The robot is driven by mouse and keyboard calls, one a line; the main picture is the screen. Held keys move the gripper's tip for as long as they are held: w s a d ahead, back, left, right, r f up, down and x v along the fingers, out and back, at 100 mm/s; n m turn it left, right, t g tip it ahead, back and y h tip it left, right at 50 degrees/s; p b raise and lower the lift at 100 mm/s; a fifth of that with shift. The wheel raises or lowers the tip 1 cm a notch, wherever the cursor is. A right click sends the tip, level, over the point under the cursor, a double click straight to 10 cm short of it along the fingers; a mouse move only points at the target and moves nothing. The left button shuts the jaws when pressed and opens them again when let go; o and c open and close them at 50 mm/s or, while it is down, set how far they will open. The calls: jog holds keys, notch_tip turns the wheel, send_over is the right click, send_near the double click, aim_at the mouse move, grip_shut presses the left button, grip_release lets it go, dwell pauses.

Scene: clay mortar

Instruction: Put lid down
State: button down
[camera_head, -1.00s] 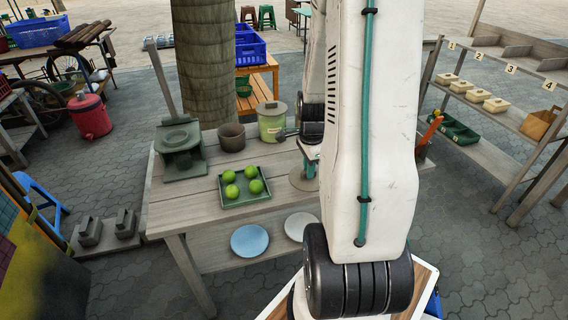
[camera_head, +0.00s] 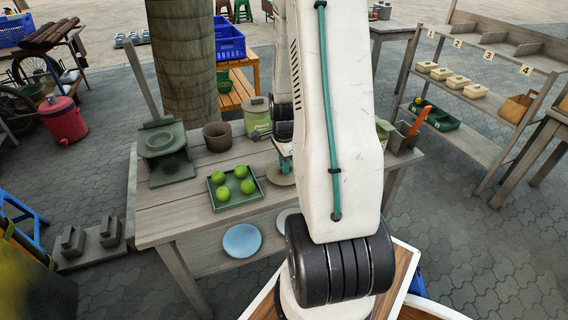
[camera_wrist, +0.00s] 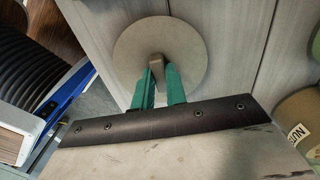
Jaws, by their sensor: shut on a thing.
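A round beige-grey lid (camera_wrist: 188,48) with a small brown knob (camera_wrist: 157,62) shows in the wrist view over the grey plank table. My gripper (camera_wrist: 158,84) has its green fingers closed on the knob. The lid looks level; I cannot tell whether it touches the planks. In the head view, the lid (camera_head: 281,176) shows beside my arm, to the right of the tray of limes, and my gripper (camera_head: 284,158) is partly hidden by my arm.
A labelled nut container (camera_wrist: 300,112) stands close on the right.

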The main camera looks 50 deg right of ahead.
jog(key=shift+f, duration=0.1)
jog(key=c, duration=1.4)
grip_release()
jog(key=shift+c, duration=0.2)
notch_tip(320, 180, up, 12)
jog(key=a+r+n, duration=0.6)
jog(key=a+r, duration=0.2)
jog(key=a, duration=0.3)
jog(key=s+a+r+n, duration=0.4)
jog(key=s+a+n, duration=0.2)
jog(key=a+n, duration=0.3)
jog(key=s+a+r+n+t, duration=0.1)
jog(key=s+a+r+n, duration=0.3)
jog(key=a+n, duration=0.5)
jog(key=s+a, duration=0.1)
jog(key=s, duration=0.1)
jog(key=shift+s+a+r, duration=0.2)
jog(key=shift+s+r, duration=0.15)
